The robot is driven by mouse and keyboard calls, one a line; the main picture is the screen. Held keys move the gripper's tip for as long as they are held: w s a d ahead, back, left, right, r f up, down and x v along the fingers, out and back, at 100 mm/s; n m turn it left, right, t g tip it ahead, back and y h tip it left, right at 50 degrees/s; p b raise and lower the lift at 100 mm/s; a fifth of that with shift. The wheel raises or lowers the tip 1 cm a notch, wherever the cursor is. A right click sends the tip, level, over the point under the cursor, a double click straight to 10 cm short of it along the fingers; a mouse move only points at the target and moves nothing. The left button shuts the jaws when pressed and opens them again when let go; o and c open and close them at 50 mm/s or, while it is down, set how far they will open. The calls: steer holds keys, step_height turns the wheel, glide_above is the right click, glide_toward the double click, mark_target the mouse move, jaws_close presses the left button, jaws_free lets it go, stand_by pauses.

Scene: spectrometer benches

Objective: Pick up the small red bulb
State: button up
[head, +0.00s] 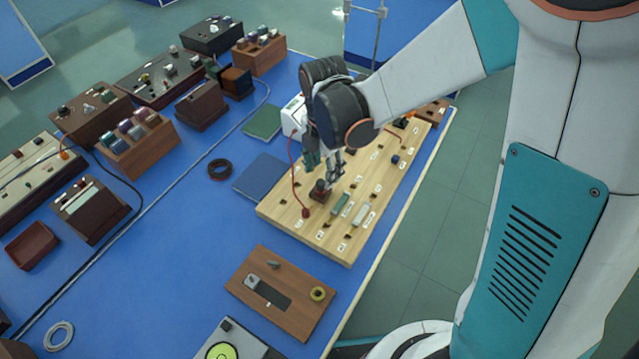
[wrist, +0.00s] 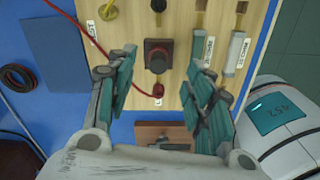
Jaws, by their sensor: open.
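My gripper (head: 325,166) is open and empty, pointing down over the wooden board (head: 280,213). In the wrist view its two fingers stand apart on either side of a dark reddish-brown block with a black round top (wrist: 158,56). This block also shows in the head view (head: 320,194), upright on the board just below the fingers. A red round plug end (wrist: 158,90) of a red wire sits nearer the wrist, between the fingers; it also shows in the head view (head: 305,212). I cannot tell for sure which red piece is the bulb.
The red wire (wrist: 88,62) curves across the left finger's side. A brown panel (head: 282,291) lies nearer on the blue bench.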

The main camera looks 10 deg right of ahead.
mark_target(321, 182)
steer(key=shift+s+a+f+b, duration=0.15)
steer(key=shift+f+b, duration=0.5)
steer(key=shift+f, duration=0.85)
steer(key=shift+w+a+f+b, duration=0.1)
steer(key=shift+f+b, duration=0.55)
steer(key=shift+f, duration=0.8)
steer(key=shift+s, duration=0.1)
steer(key=shift+c, duration=0.6)
steer(key=c, duration=0.9)
